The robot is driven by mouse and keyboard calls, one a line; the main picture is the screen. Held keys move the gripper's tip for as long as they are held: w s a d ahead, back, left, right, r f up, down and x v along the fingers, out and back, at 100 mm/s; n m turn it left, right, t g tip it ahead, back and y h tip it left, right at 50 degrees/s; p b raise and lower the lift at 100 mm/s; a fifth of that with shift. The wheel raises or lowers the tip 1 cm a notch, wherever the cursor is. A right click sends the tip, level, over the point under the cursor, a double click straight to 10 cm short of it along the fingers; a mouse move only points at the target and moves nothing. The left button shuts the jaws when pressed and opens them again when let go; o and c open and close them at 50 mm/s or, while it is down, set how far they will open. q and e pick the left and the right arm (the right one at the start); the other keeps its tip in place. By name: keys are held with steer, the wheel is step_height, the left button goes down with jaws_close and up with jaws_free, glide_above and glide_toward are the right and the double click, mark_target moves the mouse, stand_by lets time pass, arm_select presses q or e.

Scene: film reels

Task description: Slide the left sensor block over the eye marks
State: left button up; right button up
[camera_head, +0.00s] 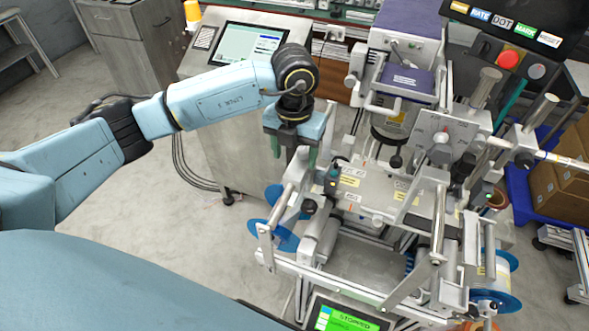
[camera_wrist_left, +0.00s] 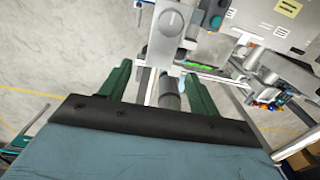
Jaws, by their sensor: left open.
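My left gripper (camera_head: 293,150) points down over the left side of the machine (camera_head: 380,190), its two green fingers apart. In the left wrist view the open fingers (camera_wrist_left: 158,88) stand either side of a grey cylindrical part (camera_wrist_left: 169,92), which seems to lie beyond them. I see nothing gripped. A small dark block with an orange light (camera_head: 332,185), which looks like the left sensor block, sits on the machine's left side, right of and below the gripper. I cannot make out the eye marks. My right gripper is not in view.
Metal rails and rollers (camera_head: 436,225) crowd the machine's front and right. A blue reel (camera_head: 275,235) sits at its left, below the gripper. A control console (camera_head: 240,50) stands behind my left arm. A green-lit display (camera_head: 345,318) is at the bottom. The floor at left is clear.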

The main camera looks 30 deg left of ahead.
arm_select(q)
step_height(320, 180, up, 5)
steer(key=shift+r, duration=0.2)
stand_by(0.5)
